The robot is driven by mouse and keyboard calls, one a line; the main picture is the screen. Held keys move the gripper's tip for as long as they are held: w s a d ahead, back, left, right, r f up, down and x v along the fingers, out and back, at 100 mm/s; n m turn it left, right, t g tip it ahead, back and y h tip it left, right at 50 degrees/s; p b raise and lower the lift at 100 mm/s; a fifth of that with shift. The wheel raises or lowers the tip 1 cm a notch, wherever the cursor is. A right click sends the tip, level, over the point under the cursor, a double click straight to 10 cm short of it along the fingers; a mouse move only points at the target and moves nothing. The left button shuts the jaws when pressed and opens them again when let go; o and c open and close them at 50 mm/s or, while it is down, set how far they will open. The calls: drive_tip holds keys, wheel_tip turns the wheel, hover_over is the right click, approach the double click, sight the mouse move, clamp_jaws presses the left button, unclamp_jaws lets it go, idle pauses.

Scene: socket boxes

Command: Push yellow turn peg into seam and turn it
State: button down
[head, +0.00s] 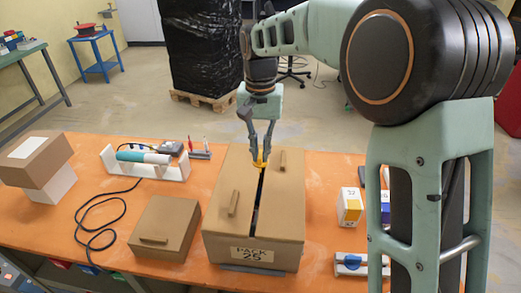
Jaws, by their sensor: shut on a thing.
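The yellow turn peg (260,163) is between the fingertips of my gripper (262,152), which is shut on it. The gripper points down over the far half of a large brown box (227,243) labelled "PACK 25". The seam (258,200) is a dark gap running lengthwise between the box's two lid flaps, each with a raised handle. The peg is in line with the seam at its far part. Its lower end looks at or in the gap, but I cannot tell how deep it sits.
A smaller brown box (166,226) stands left of the large box. Farther left are stacked boxes (36,160), a black cable (97,215) and a white holder with a teal cylinder (145,158). A yellow-white carton (350,206) and a blue-white block (350,264) are on the right.

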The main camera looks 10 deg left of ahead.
sight(260, 169)
wheel_tip(260, 169, down, 7)
drive_tip(key=m+b, duration=0.5)
drive_tip(key=b, duration=0.1)
drive_tip(key=shift+b, duration=0.4)
drive_tip(key=m+p, duration=0.1)
drive_tip(key=m, duration=0.5)
drive_tip(key=shift+f, duration=0.1)
drive_tip(key=m+p, duration=0.1)
drive_tip(key=m, duration=0.3)
drive_tip(key=shift+m+p, duration=0.3)
drive_tip(key=shift+p, duration=0.1)
drive_tip(key=shift+m+p, duration=0.4)
drive_tip(key=shift+m, duration=0.9)
drive_tip(key=shift+f, duration=0.1)
